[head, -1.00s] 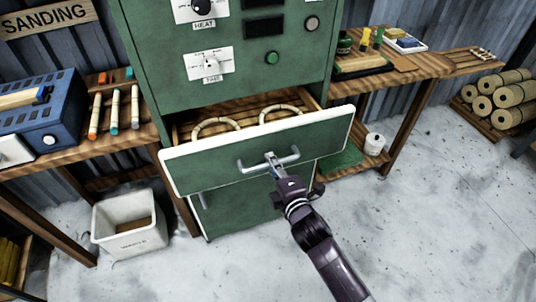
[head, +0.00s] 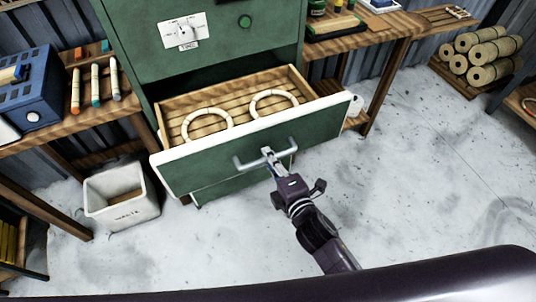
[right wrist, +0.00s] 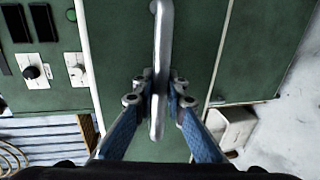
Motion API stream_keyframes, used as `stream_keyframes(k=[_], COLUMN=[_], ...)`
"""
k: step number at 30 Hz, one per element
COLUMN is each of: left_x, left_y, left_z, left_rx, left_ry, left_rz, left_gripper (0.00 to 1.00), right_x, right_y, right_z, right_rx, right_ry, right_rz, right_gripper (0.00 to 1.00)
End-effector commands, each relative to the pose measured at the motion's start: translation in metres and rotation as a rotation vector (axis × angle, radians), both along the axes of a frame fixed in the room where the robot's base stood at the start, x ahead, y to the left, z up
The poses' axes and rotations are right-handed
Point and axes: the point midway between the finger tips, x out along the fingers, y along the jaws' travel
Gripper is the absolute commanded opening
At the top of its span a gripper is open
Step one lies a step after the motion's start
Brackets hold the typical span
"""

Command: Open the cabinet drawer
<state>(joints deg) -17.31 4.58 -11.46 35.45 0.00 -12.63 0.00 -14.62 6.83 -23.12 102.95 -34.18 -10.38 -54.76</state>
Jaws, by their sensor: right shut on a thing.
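The green cabinet (head: 200,62) stands at the upper left of centre in the head view. Its drawer (head: 215,157) is pulled well out, with a white-edged front and a slatted wooden floor. Two pale rattan rings lie inside, a left ring (head: 187,131) and a right ring (head: 252,101). In the right wrist view the handle (right wrist: 163,45) passes between the blue fingers (right wrist: 160,98). My left gripper is not in view.
A white bin (head: 122,197) stands on the floor left of the drawer. A left bench holds a blue box (head: 35,90) and several coloured sticks. A wooden shelf (head: 365,38) is at right, with rolls (head: 480,55) beyond. The floor (head: 420,180) in front and right is clear.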

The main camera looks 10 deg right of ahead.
Motion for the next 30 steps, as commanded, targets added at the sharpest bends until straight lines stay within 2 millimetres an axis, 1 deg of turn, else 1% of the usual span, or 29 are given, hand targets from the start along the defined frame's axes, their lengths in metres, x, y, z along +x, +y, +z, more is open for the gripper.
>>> stream_keyframes(k=[6, 7, 11, 12, 19, 23, 26, 30], left_x=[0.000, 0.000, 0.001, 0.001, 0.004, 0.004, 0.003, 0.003], left_y=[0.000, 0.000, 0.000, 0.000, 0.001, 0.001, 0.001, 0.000], left_z=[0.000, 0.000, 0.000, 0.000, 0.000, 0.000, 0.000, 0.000], left_rx=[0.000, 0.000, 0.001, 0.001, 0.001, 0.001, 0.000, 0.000], left_ry=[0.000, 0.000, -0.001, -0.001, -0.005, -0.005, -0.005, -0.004], left_rz=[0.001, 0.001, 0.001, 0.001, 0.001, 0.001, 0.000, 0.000], left_gripper=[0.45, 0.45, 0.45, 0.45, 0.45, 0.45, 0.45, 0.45], right_x=[0.000, 0.000, 0.000, 0.000, 0.000, -0.006, -0.018, -0.043], right_y=[0.000, 0.000, 0.000, 0.000, 0.000, -0.002, -0.006, -0.014], right_z=[-0.001, -0.001, 0.000, 0.000, 0.000, 0.001, 0.003, 0.008], right_rx=[-0.001, -0.001, -0.001, -0.001, 0.000, 0.000, 0.000, 0.000], right_ry=[0.001, 0.001, 0.001, 0.001, 0.000, 0.001, 0.002, 0.004], right_rz=[-0.001, -0.001, -0.001, -0.001, -0.001, 0.000, 0.000, -0.001], right_gripper=[0.00, 0.15, 0.29, 0.30, 0.30, 0.30, 0.30, 0.30])
